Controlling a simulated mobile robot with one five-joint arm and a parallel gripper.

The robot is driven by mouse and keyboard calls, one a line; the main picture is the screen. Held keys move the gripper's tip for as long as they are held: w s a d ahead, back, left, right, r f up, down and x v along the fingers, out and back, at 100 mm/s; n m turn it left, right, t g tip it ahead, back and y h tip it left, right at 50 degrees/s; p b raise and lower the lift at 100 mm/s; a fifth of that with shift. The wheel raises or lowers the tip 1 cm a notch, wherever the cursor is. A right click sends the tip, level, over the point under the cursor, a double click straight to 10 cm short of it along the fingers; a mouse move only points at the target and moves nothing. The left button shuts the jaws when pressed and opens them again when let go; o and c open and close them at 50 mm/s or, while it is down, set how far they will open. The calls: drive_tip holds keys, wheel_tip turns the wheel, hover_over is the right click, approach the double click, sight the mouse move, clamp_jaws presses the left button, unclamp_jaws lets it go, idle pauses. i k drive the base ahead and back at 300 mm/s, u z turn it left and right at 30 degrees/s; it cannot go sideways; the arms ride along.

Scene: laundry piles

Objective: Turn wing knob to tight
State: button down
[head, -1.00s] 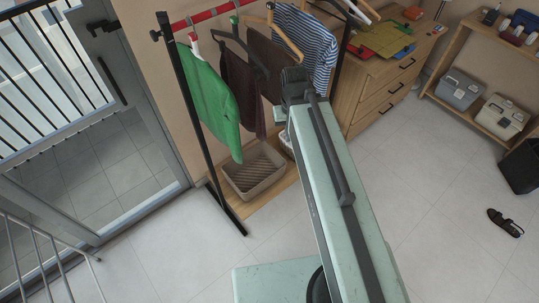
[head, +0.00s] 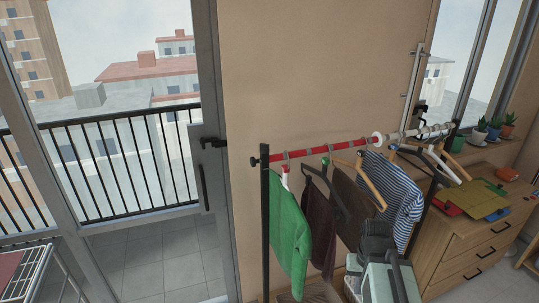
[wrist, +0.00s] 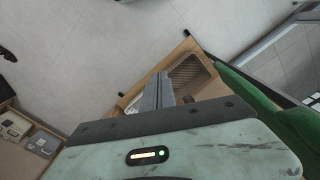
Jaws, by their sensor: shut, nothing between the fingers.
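A clothes rack has a red and white rail (head: 330,147) across its top. A small black knob (head: 255,161) sticks out at the top of its left upright, and the other upright has a dark fitting (head: 456,125) at its top. I cannot tell the wing shape or how tight either is. My gripper (wrist: 164,76) is shut and empty in the wrist view, over the rack's wooden base and well below the rail. In the head view my arm's end shows in front of the hanging clothes, and the fingers are hidden.
A green garment (head: 290,235), dark garments and a striped shirt (head: 394,194) hang from the rail. A basket (wrist: 188,75) stands on the base.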

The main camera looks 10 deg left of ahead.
sight(264, 148)
drive_tip(key=u, duration=0.45)
drive_tip(key=k, duration=1.35)
drive_tip(key=u, duration=0.6)
drive_tip(key=i, duration=1.3)
drive_tip(key=u, duration=0.6)
drive_tip(key=k, duration=0.85)
drive_tip(key=u, duration=0.2)
drive_tip(key=i, duration=0.9)
drive_tip(key=z, duration=0.1)
